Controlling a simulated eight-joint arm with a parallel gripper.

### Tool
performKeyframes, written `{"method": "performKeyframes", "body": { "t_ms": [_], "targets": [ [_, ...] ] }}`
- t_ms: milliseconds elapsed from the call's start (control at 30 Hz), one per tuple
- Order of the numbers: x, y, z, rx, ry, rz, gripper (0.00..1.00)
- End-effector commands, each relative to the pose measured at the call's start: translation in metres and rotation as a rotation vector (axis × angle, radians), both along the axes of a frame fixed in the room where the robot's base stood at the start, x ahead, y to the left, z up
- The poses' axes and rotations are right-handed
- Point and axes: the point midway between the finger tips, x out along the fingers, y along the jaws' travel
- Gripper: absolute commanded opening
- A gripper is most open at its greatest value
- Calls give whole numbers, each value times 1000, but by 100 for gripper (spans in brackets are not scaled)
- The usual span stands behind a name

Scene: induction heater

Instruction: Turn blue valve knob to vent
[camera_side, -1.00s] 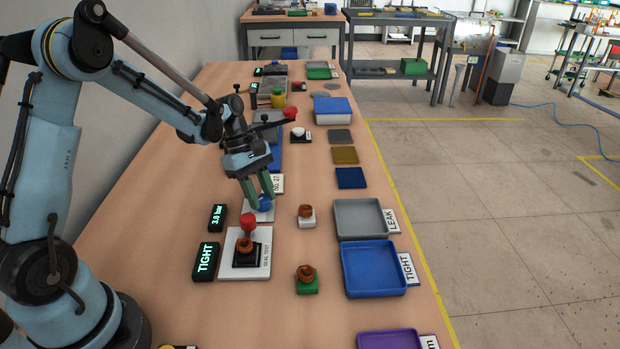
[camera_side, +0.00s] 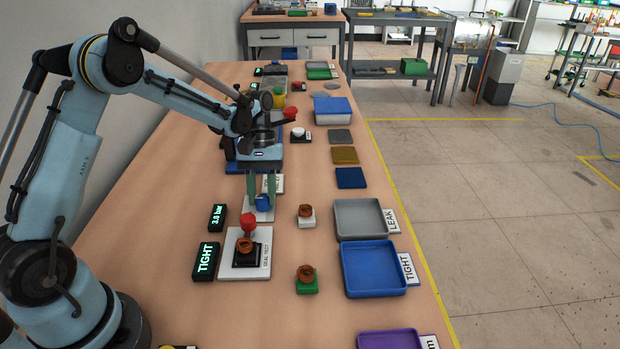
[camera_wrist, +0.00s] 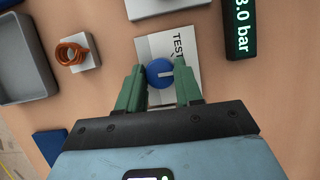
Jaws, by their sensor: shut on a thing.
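The blue valve knob (camera_side: 263,202) stands on a small white labelled plate (camera_side: 260,215) in the side view. In the wrist view the round knob (camera_wrist: 159,73) shows a white mark on its top, pointing to the right. My gripper (camera_side: 262,200) is above the plate, pointing down. Its green fingers (camera_wrist: 160,92) are on both sides of the knob and shut on it. The plate in the wrist view (camera_wrist: 185,48) carries the letters "TEST"; my gripper hides part of it. A display reading "3.0 bar" (camera_side: 217,217) stands left of the knob.
A seal test stand (camera_side: 258,262) with a red knob (camera_side: 248,222) and a copper coil (camera_side: 245,246) is just in front. A display (camera_side: 206,262) reads "TIGHT". Coils on white (camera_side: 307,222) and green (camera_side: 307,287) blocks stand right, near grey (camera_side: 345,233) and blue (camera_side: 374,292) trays.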

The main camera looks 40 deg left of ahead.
Motion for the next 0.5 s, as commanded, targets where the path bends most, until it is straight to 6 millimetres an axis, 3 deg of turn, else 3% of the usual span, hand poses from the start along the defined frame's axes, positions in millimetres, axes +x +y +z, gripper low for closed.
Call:
{"method": "performKeyframes", "body": {
  "t_ms": [500],
  "targets": [
    [2, -3, 0, 2, 1, -479, 5]
  ]
}}
